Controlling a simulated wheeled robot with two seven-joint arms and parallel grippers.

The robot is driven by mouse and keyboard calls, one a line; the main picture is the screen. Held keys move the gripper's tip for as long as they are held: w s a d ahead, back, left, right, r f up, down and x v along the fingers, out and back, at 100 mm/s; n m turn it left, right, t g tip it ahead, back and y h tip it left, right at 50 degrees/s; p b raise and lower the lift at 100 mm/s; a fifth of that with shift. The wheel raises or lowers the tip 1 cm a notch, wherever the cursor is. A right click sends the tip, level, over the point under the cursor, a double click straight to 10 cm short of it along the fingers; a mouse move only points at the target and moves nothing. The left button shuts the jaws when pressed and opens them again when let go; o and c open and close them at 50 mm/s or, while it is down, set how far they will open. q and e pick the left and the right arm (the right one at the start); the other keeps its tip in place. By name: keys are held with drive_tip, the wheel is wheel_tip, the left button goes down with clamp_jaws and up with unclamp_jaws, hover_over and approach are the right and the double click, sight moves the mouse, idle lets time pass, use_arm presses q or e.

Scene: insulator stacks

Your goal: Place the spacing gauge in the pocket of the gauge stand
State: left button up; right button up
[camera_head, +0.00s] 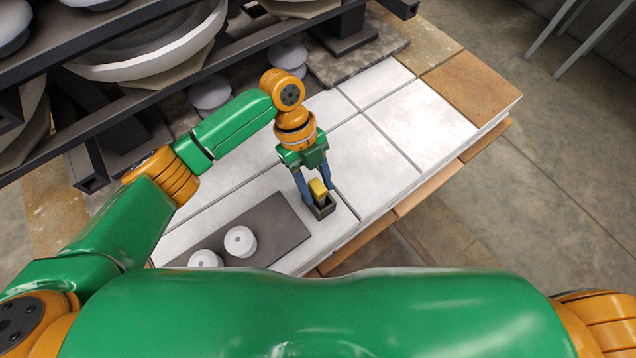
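The yellow spacing gauge (318,188) is upright between the blue fingers of my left gripper (318,192), which appears shut on it. The dark gauge stand (323,211) sits on the white tabletop directly below the gauge. The gauge's lower end is at the stand's opening and looks to be at least partly in the pocket. How deep it sits is hidden by the stand's wall and the fingers. The fingertips are close beside the stand. My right gripper is out of view.
A dark mat (272,222) lies left of the stand, with two white insulator discs or stacks (240,241) on it. The white-tiled table (425,118) is clear to the right. A dark rack (130,95) with large white insulators stands at the upper left.

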use_arm(q)
drive_tip(key=shift+o, duration=0.2)
drive_tip(key=shift+d, duration=0.25)
drive_tip(key=shift+s+r, duration=0.1)
drive_tip(key=shift+r, duration=0.15)
drive_tip(key=b+v, duration=0.1)
drive_tip(key=v, duration=1.1)
